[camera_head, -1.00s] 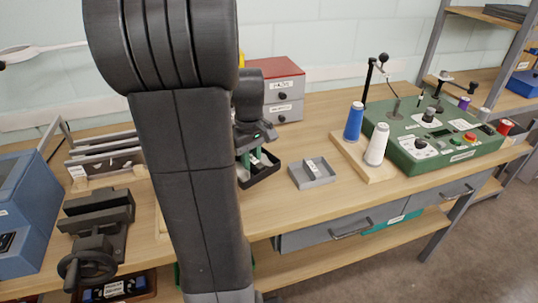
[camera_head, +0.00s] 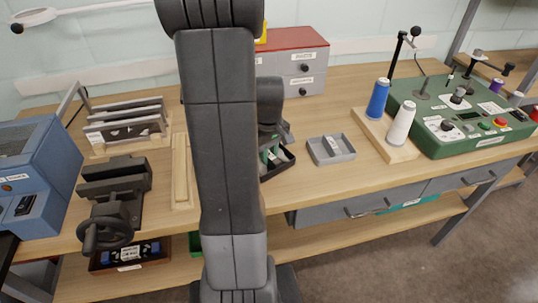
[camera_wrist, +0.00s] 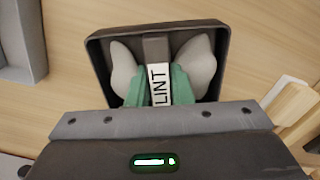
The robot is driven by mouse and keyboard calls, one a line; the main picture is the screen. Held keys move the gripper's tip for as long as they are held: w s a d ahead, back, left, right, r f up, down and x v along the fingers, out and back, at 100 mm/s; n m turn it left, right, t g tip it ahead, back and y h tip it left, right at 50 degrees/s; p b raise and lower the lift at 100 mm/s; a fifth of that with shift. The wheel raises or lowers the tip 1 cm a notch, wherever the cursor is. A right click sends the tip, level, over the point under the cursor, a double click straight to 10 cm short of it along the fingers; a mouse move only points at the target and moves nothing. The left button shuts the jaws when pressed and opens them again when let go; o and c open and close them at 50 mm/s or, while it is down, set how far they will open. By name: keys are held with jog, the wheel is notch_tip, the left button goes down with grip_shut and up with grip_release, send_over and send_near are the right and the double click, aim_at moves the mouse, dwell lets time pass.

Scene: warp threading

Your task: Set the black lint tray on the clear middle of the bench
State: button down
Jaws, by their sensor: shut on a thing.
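The black lint tray (camera_wrist: 97,60) shows in the wrist view, with a white LINT label (camera_wrist: 158,84) on its middle grip and pale grey lumps on both sides. My gripper (camera_wrist: 160,88) is shut on that middle grip, its green fingers on either side. In the head view the tray (camera_head: 284,166) is partly hidden behind my arm, over the middle of the bench (camera_head: 310,203), left of the grey tray. My gripper (camera_head: 272,157) is above it. I cannot tell whether the tray touches the bench.
A grey open tray (camera_head: 331,150) lies close on the right. Beyond it are a wooden base with a blue and a white spool (camera_head: 400,122) and a green machine (camera_head: 460,125). Grey drawers with a red top (camera_head: 300,62) stand behind. A vise (camera_head: 113,190) and wooden frame (camera_head: 182,172) are left.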

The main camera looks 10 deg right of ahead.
aim_at(269, 154)
jog(key=shift+f, duration=0.2)
jog(key=c, duration=1.3)
grip_release()
jog(key=shift+r, duration=0.1)
notch_tip(269, 154, up, 12)
jog(key=shift+r+p, duration=0.15)
jog(key=shift+p, duration=0.2)
